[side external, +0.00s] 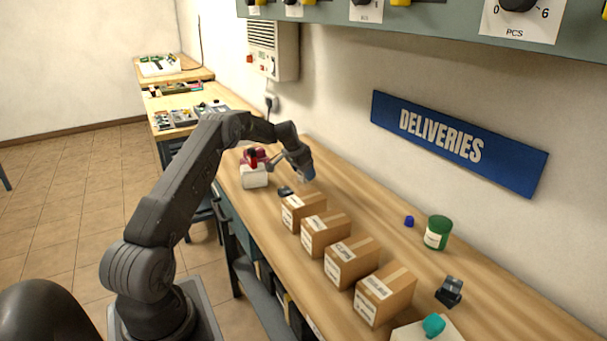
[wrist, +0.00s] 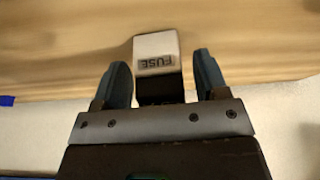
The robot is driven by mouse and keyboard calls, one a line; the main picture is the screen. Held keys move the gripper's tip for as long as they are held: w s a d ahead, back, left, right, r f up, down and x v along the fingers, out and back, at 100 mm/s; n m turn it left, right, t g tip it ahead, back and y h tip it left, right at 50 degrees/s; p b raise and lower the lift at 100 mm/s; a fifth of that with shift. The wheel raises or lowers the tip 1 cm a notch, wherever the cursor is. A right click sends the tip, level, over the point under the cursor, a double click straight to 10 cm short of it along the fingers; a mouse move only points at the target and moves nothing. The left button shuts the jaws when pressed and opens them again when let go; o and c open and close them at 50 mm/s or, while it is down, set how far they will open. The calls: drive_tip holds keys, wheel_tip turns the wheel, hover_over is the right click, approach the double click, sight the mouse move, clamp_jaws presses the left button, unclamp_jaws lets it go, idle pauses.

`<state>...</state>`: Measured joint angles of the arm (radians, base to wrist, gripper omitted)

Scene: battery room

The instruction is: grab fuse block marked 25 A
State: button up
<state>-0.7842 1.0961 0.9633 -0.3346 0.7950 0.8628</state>
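In the wrist view a block labelled FUSE (wrist: 157,62) has a pale upper part and a black lower part. No 25 A marking can be read on it. My gripper (wrist: 162,75) is open, with one finger on each side of the block and a visible gap at both sides. The block's black lower end is partly hidden behind the gripper body. In the side view my gripper (side external: 297,167) is low over the far part of the wooden bench, and the block there is too small and covered to make out clearly.
A white and red object (side external: 254,177) and a small dark item (side external: 285,191) are close to my gripper. Several cardboard boxes (side external: 326,233) line the bench (side external: 386,231).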

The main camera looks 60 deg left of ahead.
drive_tip(key=c, duration=0.9)
drive_tip(key=shift+r, duration=0.1)
